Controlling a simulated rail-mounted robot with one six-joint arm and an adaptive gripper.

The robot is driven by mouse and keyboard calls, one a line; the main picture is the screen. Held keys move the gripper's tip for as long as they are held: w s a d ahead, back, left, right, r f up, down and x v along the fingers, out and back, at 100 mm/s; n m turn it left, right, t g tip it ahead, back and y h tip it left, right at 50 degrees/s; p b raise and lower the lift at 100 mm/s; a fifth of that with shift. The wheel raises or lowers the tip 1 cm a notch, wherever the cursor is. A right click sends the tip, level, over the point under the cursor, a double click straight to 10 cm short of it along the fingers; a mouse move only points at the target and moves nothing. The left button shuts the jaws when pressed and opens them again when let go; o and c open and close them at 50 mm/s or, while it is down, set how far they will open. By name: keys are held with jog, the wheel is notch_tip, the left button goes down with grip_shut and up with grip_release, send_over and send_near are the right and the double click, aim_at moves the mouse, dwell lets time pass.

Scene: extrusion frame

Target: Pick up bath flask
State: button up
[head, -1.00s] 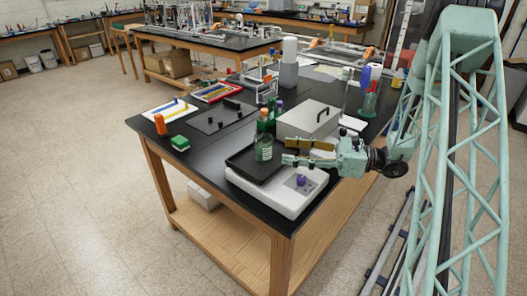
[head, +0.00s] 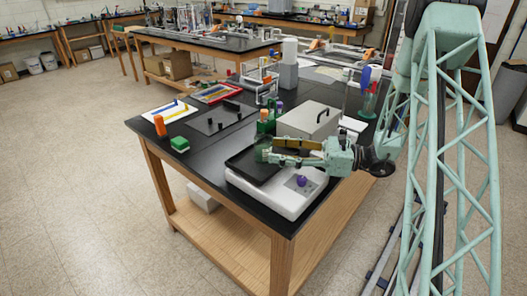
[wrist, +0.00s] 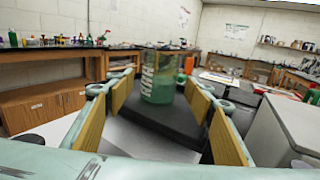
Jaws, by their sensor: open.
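The bath flask (head: 261,155) is a green glass vessel with a pale label. It stands upright on the dark tray (head: 238,161) of a white bench device. In the wrist view, the flask (wrist: 158,78) is straight ahead between the far ends of the fingers. My gripper (head: 270,151) reaches in level from the right and partly covers the flask in the head view. In the wrist view, my gripper (wrist: 158,95) is open, its two tan-padded fingers spread on either side. I cannot tell whether either pad touches the glass.
The white device (head: 292,200) has a purple knob (head: 301,181) on its front. Green bottles (head: 266,120) stand behind the tray.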

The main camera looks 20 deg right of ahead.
aim_at(265, 149)
jog(key=shift+b+x, duration=0.65)
jog(key=shift+x, duration=1.85)
jog(key=c, duration=0.9)
